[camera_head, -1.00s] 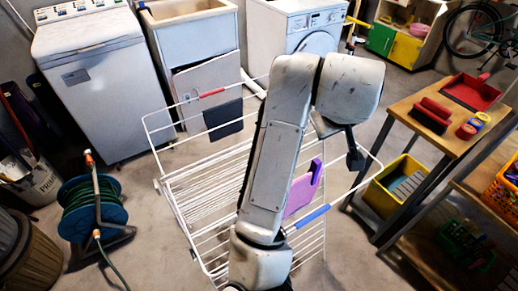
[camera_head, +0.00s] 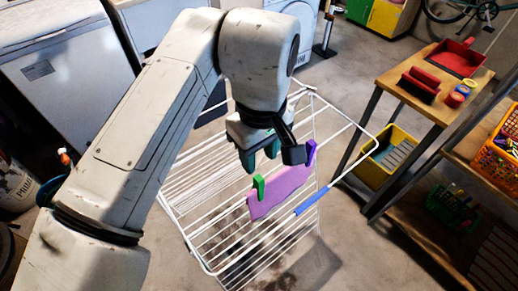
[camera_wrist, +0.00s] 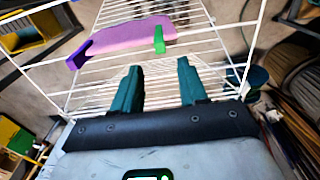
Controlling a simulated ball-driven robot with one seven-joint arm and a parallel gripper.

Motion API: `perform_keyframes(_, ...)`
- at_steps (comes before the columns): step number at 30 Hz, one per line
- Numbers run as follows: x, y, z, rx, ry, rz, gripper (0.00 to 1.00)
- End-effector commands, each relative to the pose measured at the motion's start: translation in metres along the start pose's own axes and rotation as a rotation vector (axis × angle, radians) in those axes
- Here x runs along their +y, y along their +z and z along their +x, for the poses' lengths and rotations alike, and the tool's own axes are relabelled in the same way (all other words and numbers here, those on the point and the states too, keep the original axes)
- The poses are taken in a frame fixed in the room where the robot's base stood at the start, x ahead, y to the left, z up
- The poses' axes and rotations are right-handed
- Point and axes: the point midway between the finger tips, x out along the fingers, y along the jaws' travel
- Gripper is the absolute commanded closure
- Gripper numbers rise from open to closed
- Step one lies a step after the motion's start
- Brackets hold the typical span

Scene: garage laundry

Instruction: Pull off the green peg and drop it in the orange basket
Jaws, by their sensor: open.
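The green peg (camera_head: 259,187) is clipped on the left end of a purple cloth (camera_head: 279,192) that hangs on the white drying rack (camera_head: 196,244). A purple peg (camera_head: 310,153) holds the cloth's other end. In the wrist view the green peg (camera_wrist: 159,40) is ahead of my fingers, slightly left of centre. My gripper (camera_head: 260,160) is open and empty, with teal fingers, above and apart from the green peg; its fingers also show in the wrist view (camera_wrist: 161,72). The orange basket (camera_head: 504,150) stands on the shelf at the right edge, partly cut off.
A wooden table (camera_head: 408,82) with red items stands at the back right. A yellow crate (camera_head: 388,158) is on the floor beneath it. A green basket (camera_head: 450,205) sits on a lower shelf. Bare floor lies between rack and shelf.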

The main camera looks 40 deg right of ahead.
Motion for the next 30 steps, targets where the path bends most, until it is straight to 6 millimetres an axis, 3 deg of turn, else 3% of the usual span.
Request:
perform_keyframes(21,0.001,0.0,0.079,0.0,0.002,0.0,0.57)
perform_keyframes(30,0.0,-0.001,0.098,0.001,0.001,0.001,0.57)
